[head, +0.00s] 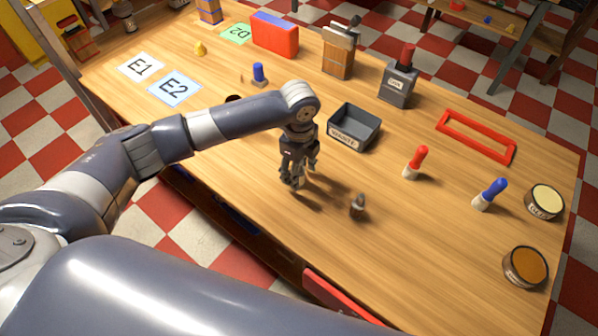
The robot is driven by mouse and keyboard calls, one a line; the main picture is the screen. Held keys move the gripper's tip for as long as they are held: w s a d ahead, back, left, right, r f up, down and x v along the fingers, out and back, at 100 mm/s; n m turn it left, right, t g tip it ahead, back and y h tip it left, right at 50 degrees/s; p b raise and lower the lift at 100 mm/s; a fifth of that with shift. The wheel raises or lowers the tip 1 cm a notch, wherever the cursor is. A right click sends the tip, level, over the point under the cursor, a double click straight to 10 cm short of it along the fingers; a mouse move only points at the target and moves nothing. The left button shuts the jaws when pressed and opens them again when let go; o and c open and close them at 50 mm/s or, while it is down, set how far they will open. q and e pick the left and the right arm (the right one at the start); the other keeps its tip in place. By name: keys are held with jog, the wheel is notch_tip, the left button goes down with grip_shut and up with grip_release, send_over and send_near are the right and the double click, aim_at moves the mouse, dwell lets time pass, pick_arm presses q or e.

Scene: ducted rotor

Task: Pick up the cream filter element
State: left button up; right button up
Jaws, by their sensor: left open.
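My left gripper (298,183) points down close above the wooden table (440,230), near its front edge. Its fingers are apart and I see nothing held between them. I cannot make out a thing that is surely the cream filter element. A round tin with a cream top (546,200) stands at the right edge of the table, far from the gripper. A small grey-brown piece (358,205) stands right of the gripper, apart from it. My arm hides part of the table behind it. My right gripper is not in view.
A dark labelled tray (354,128) is just behind and right of the gripper. Red-topped (415,162) and blue-topped (489,194) pieces, a brown-topped tin (525,267) and a red frame (476,136) stand to the right. Cards E1 (140,67) and E2 (175,89) lie left.

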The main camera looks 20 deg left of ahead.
pick_arm(q)
jog(key=shift+f, duration=0.65)
jog(key=c, duration=1.2)
jog(key=shift+r, duration=0.1)
